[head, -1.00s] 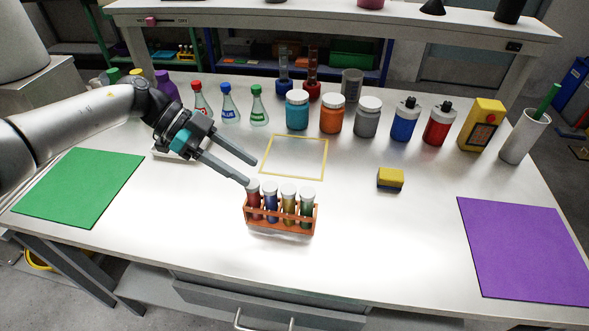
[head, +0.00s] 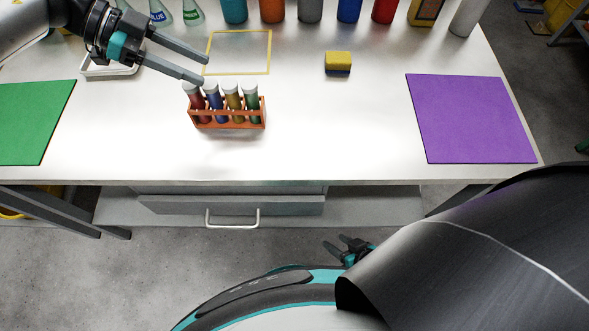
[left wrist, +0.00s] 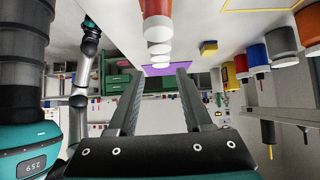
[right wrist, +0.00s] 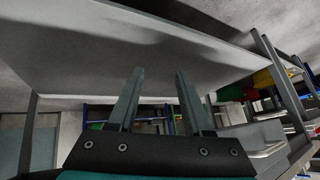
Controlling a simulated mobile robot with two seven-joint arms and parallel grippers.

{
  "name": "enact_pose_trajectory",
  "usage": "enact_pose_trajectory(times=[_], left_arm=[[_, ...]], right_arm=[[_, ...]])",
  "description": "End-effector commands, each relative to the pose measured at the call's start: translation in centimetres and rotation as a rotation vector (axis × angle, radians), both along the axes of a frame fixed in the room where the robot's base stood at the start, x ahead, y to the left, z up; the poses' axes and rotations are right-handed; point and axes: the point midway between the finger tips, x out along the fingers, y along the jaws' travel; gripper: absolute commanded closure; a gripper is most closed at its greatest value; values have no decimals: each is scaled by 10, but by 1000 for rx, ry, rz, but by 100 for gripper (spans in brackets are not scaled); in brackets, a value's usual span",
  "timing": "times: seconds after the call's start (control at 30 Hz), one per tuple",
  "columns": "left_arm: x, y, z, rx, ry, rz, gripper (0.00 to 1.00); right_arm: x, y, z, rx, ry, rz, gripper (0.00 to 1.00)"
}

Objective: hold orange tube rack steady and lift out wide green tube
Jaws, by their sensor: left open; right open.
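The orange tube rack (head: 228,125) stands on the white table with upright white-capped tubes in red, blue, yellow and green. The green tube (head: 253,107) is in the rack's rightmost place. My left gripper (head: 205,69) is open and empty, just above and behind the rack's left end, near the red tube (head: 196,107). In the left wrist view, the red tube (left wrist: 157,8) and a row of white caps show beyond and above the open fingers (left wrist: 160,75). My right gripper (head: 334,240) is low in front of the table; its open, empty fingers (right wrist: 160,72) face the table's underside.
A yellow-and-blue block (head: 338,62) lies right of a yellow outlined square (head: 238,53). A green mat (head: 35,120) is at left, a purple mat (head: 470,118) at right. Jars and flasks line the back. The table's front edge (head: 300,181) is between my right gripper and the rack.

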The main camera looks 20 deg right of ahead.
Motion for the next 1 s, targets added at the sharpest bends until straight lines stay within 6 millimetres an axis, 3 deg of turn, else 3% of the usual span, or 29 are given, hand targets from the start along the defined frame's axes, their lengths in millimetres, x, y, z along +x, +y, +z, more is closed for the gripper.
enact_pose_trajectory(times=[0.23,0.5,0.6,0.7,0.83,1.0], left_arm=[[0,0,0,0,0,0,50],[0,0,0,0,0,0,50],[0,0,0,0,0,0,50],[0,0,0,0,0,0,50],[0,0,0,0,0,0,50],[0,0,0,0,0,0,50]], right_arm=[[30,43,81,266,-177,-49,50],[37,91,185,632,-287,-117,50],[38,106,226,789,-310,-162,50],[62,105,263,1023,-339,-320,50],[83,97,284,1222,-356,-472,50],[96,90,296,1346,-361,-564,50]])
